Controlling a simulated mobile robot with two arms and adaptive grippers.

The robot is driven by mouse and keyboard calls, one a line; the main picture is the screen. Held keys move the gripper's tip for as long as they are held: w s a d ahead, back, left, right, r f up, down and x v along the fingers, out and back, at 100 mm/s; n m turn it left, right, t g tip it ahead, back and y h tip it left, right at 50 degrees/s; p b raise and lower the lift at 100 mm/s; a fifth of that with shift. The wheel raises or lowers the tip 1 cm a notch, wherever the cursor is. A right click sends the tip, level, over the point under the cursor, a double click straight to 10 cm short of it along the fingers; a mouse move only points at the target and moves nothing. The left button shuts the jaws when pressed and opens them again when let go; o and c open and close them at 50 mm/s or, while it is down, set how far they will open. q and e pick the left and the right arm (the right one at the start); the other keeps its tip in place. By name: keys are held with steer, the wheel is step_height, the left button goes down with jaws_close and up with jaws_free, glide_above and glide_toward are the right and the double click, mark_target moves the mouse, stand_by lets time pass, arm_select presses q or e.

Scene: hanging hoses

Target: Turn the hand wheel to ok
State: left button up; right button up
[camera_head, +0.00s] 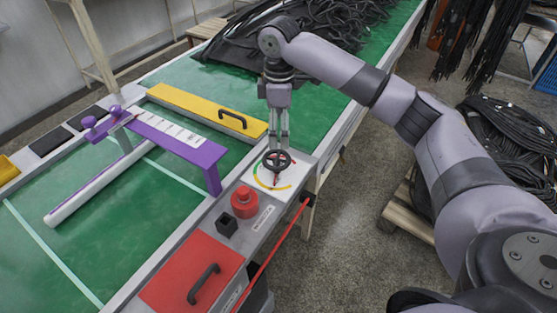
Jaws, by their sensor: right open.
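The hand wheel (277,161) is a small black wheel on a white plate at the right edge of the green table. A coloured arc (264,182) in yellow, green and red is marked on the plate around it. A red pointer shows at the wheel, but its exact reading is too small to tell. My right gripper (279,147) points straight down over the wheel. Its fingertips are at the wheel's far rim, and I cannot tell whether they touch it. The gripper is open. My left gripper is not in view.
A red knob (244,201) and a black block (227,225) stand beside the plate. A red cover with a handle (196,271) is nearer. A purple bracket (180,140) and a yellow bar (205,109) stand on the green table. Black hoses (330,35) lie at the back.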

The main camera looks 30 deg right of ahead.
mark_target(279, 158)
step_height(279, 158, down, 12)
steer(key=shift+r, duration=0.25)
steer(key=shift+f, duration=0.25)
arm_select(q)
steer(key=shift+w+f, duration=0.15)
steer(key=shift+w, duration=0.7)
arm_select(e)
steer(key=shift+f, duration=0.2)
steer(key=shift+c, duration=0.6)
steer(key=c, duration=1)
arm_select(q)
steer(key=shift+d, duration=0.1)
arm_select(e)
steer(key=shift+c, duration=0.2)
